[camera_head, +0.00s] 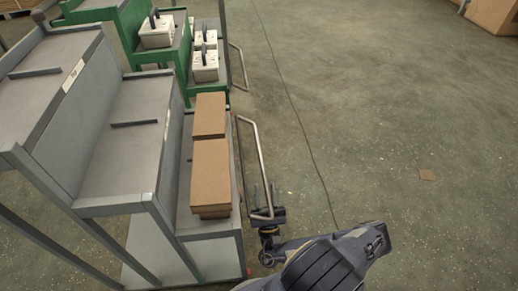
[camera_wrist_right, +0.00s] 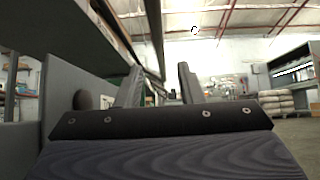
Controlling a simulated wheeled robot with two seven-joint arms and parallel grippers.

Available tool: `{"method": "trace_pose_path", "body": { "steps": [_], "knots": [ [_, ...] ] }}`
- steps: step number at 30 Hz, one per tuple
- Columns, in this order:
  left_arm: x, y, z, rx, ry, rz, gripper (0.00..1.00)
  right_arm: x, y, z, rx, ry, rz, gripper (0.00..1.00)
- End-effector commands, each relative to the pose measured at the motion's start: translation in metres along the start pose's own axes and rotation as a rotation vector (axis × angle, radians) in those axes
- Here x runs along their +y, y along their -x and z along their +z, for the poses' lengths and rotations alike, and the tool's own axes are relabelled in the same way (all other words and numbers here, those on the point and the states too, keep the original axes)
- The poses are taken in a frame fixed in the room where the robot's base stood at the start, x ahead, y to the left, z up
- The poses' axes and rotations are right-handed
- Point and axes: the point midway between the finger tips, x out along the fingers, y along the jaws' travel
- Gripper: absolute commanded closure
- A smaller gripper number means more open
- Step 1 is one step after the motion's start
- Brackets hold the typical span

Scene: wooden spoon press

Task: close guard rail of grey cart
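The grey cart (camera_head: 215,245) stands at the left of the head view, with several stepped shelves. Its guard rail (camera_head: 258,150) is a pale metal loop standing out from the cart's right side. My right gripper (camera_head: 263,193) is at the rail's near end, with its fingers pointing along the rail. In the right wrist view its two fingers (camera_wrist_right: 160,90) stand apart, and a dark bar runs between or just beyond them. I cannot tell whether they touch the rail. My left gripper is not in view.
Two cardboard boxes (camera_head: 210,170) lie on the grey cart's low shelf. A green cart (camera_head: 178,55) with white-grey containers (camera_head: 205,68) stands behind it, with its own rail (camera_head: 239,66). The floor (camera_head: 400,110) to the right is largely clear.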

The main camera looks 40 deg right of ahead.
Motion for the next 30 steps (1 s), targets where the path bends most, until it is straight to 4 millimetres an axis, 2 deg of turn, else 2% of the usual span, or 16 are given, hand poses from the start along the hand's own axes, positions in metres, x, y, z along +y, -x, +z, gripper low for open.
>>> {"method": "trace_pose_path", "body": {
  "steps": [7,15,21,30],
  "knots": [
    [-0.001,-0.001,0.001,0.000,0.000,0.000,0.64,0.000,-0.010,0.000,-0.002,0.000,0.000,0.66],
    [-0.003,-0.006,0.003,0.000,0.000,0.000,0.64,0.000,-0.052,0.000,-0.003,0.000,0.001,0.66],
    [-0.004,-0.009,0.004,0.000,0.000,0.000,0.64,0.000,-0.074,0.000,-0.001,0.000,0.001,0.66],
    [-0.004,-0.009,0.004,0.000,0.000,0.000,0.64,0.000,-0.078,0.000,0.000,0.000,0.000,0.66]
  ]
}}
